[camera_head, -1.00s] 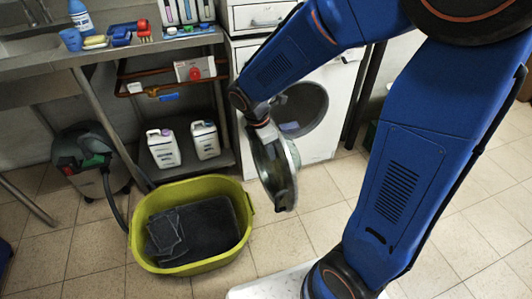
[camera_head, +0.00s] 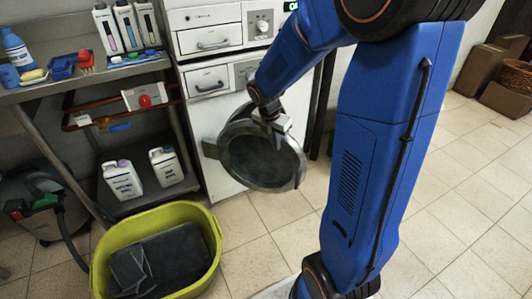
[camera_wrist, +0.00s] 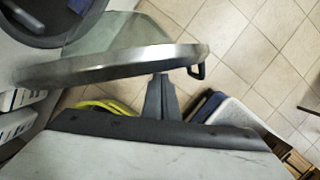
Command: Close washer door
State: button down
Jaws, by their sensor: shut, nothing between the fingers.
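The white washer (camera_head: 218,178) stands behind my arm, below a panel with drawers. Its round door (camera_head: 262,160), a grey rim around dark glass, is partly open and covers much of the opening. My gripper (camera_head: 276,132) is at the upper right part of the door, on its outer side. In the wrist view the door's metal rim (camera_wrist: 110,66) is seen nearly edge-on, with a small dark latch at its right end. The dark opening shows at the top left. My gripper's fingers (camera_wrist: 160,88) are together and empty, close against the rim; contact is hard to tell.
A yellow-green tub (camera_head: 215,245) with dark cloth stands on the floor left of the door. A shelf unit with white jugs (camera_head: 122,180) is beyond it, with a sink counter above. The tiled floor at right is clear up to boxes and a basket (camera_head: 515,75).

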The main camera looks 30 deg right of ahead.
jog(key=shift+n, duration=0.8)
jog(key=w+d, duration=0.8)
jog(key=w, duration=0.1)
jog(key=shift+d, duration=0.15)
jog(key=w+d, duration=0.4)
jog(key=w, duration=0.6)
jog(key=shift+w+d, duration=0.25)
jog(key=shift+w, duration=0.05)
